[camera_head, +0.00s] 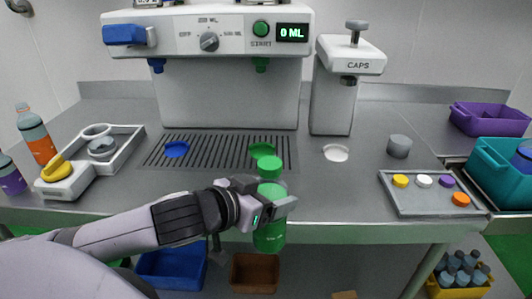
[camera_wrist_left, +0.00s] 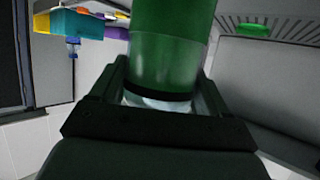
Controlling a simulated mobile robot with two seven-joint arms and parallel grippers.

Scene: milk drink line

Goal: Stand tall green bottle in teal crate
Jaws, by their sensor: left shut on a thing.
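The tall green bottle (camera_head: 270,235) is upright with a green cap, in front of the counter's front edge in the head view. My left gripper (camera_head: 268,207) is shut on it around its middle. The bottle also fills the upper middle of the left wrist view (camera_wrist_left: 168,45), between the fingers (camera_wrist_left: 165,95). The teal crate (camera_head: 490,180) stands at the far right of the head view, well away from the bottle. My right gripper is not in view.
A cap tray (camera_head: 430,203) lies at the counter's right, with a grey cylinder (camera_head: 399,146) behind it. A purple crate (camera_head: 490,119) is behind the teal one. The dispensing machine (camera_head: 230,90) and caps press (camera_head: 335,100) stand at the back. A yellow crate (camera_head: 455,292) sits low right.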

